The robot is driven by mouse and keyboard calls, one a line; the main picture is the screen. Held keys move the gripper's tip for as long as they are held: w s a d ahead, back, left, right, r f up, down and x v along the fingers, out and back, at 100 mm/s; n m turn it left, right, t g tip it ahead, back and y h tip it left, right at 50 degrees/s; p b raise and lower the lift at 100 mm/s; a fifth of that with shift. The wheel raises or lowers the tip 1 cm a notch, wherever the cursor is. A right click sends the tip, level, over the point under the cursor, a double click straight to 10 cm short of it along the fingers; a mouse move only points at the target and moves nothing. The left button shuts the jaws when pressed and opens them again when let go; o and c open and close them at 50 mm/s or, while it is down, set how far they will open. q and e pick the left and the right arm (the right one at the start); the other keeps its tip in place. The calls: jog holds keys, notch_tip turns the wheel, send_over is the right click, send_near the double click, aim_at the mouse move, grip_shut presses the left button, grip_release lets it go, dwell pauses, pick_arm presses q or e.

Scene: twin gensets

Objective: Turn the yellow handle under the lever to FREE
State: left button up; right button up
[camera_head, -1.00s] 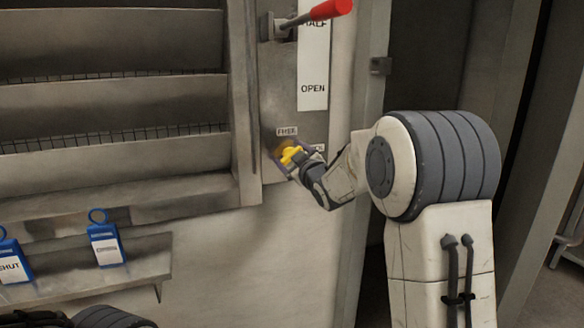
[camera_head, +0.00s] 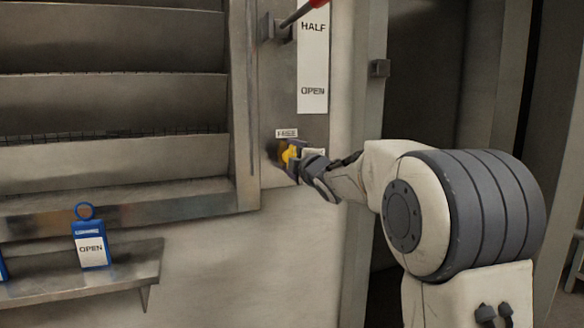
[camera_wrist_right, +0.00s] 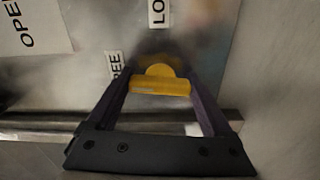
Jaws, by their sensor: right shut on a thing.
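The yellow handle (camera_head: 290,155) sits on the metal panel below the lever (camera_head: 296,15), whose red grip is cut off at the top edge. My right gripper (camera_head: 292,158) is shut on the handle. In the right wrist view, the yellow handle (camera_wrist_right: 160,85) spans the gap between the two fingers of my right gripper (camera_wrist_right: 160,80). Its bar lies nearly upright on the panel, with one end towards the FREE label (camera_head: 287,133). The LOCK label (camera_wrist_right: 158,12) is partly cut off in the wrist view. My left gripper is not in view.
A HALF and OPEN scale plate (camera_head: 313,60) is above the handle. Louvres (camera_head: 110,100) fill the left. A small shelf (camera_head: 130,275) at lower left carries a blue OPEN tag (camera_head: 91,240). A grey door frame (camera_head: 365,130) stands right of the panel.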

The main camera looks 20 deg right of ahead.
jog(key=shift+f+n+b, duration=0.1)
jog(key=shift+n+b, duration=0.2)
jog(key=shift+n, duration=0.3)
jog(key=o, duration=1.1)
jog(key=shift+a, duration=0.1)
jog(key=shift+o, duration=0.2)
jog(key=s, duration=1)
jog(key=shift+s+d+p, duration=0.2)
jog(key=shift+s+p, duration=0.05)
jog(key=shift+p, duration=0.05)
